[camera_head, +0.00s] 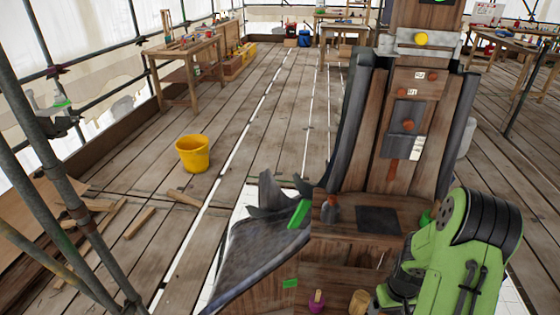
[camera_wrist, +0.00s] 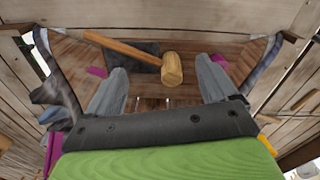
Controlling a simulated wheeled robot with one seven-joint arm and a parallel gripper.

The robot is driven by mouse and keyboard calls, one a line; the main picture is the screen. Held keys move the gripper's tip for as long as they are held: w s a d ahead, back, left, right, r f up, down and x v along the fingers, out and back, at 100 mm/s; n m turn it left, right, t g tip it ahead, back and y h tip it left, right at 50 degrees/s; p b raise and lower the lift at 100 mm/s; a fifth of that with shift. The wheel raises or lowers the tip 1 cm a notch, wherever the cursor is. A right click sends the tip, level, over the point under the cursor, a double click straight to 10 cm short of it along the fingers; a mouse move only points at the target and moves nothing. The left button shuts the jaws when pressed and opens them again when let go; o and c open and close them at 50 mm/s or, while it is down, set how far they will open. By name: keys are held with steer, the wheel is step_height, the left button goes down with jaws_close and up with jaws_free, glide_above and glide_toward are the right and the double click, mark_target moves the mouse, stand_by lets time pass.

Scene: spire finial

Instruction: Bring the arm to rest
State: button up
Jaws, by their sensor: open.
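My green arm (camera_head: 462,250) reaches down at the right front of the head view, beside the wooden spire with grey lead cladding (camera_head: 390,140). My gripper (camera_wrist: 162,65) shows in the wrist view with its two grey fingers spread wide apart. A mallet with a wooden handle and a round wooden head (camera_wrist: 172,69) lies beyond the fingertips. Its head appears between the fingers in the picture, and no finger is seen closed on it. The fingertips are hidden from the head camera.
A yellow bucket (camera_head: 193,153) stands on the plank floor at left, near loose wood offcuts (camera_head: 140,222). Scaffold poles (camera_head: 60,165) run along the left. A workbench (camera_head: 187,62) stands behind the bucket. The floor in the middle is mostly clear.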

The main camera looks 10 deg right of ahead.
steer(key=a+r+t+h+p, duration=0.15)
steer(key=a+r, duration=0.25)
steer(key=r, duration=0.7)
steer(key=a+r+t+y+p, duration=0.15)
steer(key=a+r, duration=0.25)
steer(key=r, duration=0.7)
steer(key=s+a+r+t+p, duration=0.2)
steer(key=s+a+r+p, duration=0.1)
steer(key=s+a+r, duration=0.8)
step_height(320, 180, up, 4)
steer(key=shift+s+a+r+n+p, duration=0.2)
steer(key=shift+s+n+p, duration=0.2)
steer(key=shift+s, duration=0.65)
steer(key=shift+d, duration=0.1)
